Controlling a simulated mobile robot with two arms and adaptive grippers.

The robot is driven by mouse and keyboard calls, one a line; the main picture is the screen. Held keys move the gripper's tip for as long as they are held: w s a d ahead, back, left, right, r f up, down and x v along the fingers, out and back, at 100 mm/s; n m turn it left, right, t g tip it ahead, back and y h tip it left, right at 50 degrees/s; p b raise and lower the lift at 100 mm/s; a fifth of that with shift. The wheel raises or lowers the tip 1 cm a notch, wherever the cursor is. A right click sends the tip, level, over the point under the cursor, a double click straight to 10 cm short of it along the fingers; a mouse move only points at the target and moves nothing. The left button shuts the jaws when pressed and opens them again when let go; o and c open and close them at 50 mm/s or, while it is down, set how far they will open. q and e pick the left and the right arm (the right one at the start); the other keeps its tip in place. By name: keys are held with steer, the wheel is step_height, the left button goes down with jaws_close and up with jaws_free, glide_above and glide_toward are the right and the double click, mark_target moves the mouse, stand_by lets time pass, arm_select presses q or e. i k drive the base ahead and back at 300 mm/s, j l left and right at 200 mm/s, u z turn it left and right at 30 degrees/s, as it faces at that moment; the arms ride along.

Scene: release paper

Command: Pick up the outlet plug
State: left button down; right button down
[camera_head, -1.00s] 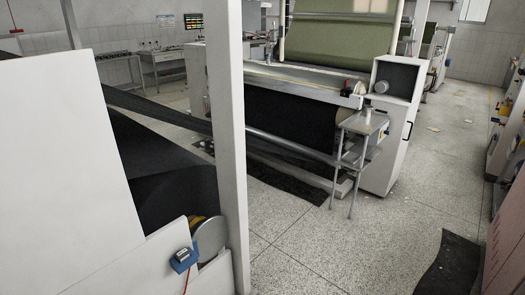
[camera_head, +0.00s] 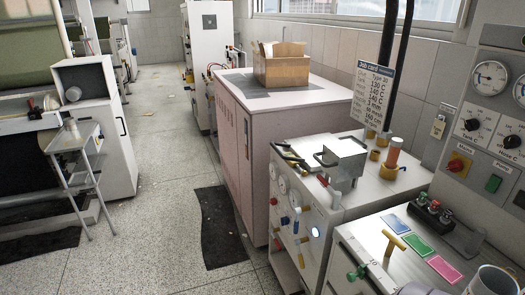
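I cannot tell for sure which thing is the outlet plug. Small parts show on and around the white machine (camera_head: 345,222) at the right. An orange-brown cylinder (camera_head: 394,152) stands upright on its top, near a grey metal block (camera_head: 342,158). Its front carries coloured knobs and fittings, too small to name.
A pink cabinet (camera_head: 236,165) bears an open cardboard box (camera_head: 281,70). A job card sign (camera_head: 371,95) hangs above the machine. A control panel (camera_head: 490,110) fills the right edge. A dark mat (camera_head: 222,228) lies on the floor; the aisle left of it is clear.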

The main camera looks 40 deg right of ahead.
mark_target(393, 242)
steer(key=z, duration=2.4)
steer(key=l+u, duration=0.45)
steer(key=k+l+u, duration=0.1)
steer(key=l+u, duration=0.2)
steer(key=u, duration=0.15)
